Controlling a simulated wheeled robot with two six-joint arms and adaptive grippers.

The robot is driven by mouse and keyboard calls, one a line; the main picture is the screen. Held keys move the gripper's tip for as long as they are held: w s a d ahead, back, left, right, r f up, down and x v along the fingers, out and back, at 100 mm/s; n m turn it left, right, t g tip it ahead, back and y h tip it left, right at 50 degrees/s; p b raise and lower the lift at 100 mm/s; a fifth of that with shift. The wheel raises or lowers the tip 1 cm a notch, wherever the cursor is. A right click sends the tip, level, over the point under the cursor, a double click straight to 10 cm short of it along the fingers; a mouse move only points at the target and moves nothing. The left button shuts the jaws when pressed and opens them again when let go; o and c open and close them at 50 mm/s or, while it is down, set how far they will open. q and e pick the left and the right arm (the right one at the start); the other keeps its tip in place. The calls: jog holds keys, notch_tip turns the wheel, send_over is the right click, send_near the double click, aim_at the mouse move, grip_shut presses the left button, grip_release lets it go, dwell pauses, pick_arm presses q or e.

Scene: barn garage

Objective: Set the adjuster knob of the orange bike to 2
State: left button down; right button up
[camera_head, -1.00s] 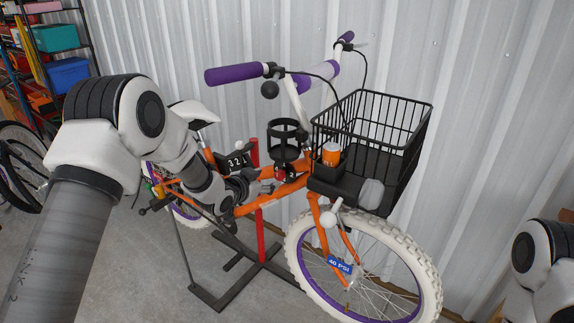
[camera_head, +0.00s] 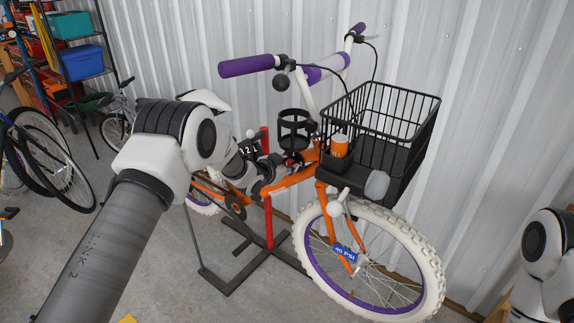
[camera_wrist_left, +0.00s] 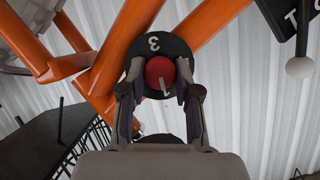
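The orange bike (camera_head: 290,180) stands upright in a work stand, with purple grips and a purple front rim. In the left wrist view its adjuster is a round red knob (camera_wrist_left: 160,72) with a white mark, on a black dial (camera_wrist_left: 154,42) showing a white 3. My left gripper (camera_wrist_left: 160,80) has one finger on each side of the knob, closed in close against it. Other dial digits are hidden or unclear. In the head view my left arm covers most of the gripper and the knob. Only links of my right arm show at the right edge.
A black plate (camera_head: 250,147) with white digits is beside the frame. The red stand (camera_head: 268,218) is below. Another bike (camera_head: 45,150) and shelves are at left.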

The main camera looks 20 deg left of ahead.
pick_arm(q)
jog(key=shift+f+b, duration=0.15)
jog(key=shift+b, duration=0.55)
jog(key=shift+s+d+f+m+t+y+b, duration=0.15)
jog(key=shift+m+t+y+b, duration=0.65)
jog(key=shift+m+b, duration=2)
jog(key=shift+w+d+f+m+t+y+b, duration=0.15)
jog(key=shift+m+t+y+b, duration=0.3)
jog(key=shift+m+t+b, duration=2.15)
jog(key=shift+s+f+m+g+y+b, duration=0.2)
jog(key=shift+m+g+y+b, duration=0.4)
jog(key=shift+m+b, duration=2.35)
jog(key=n+b, duration=0.2)
jog(key=shift+b, duration=0.3)
jog(key=c, duration=0.9)
grip_release()
jog(key=shift+o, duration=0.4)
jog(key=shift+d, duration=0.1)
jog(key=shift+r, duration=0.1)
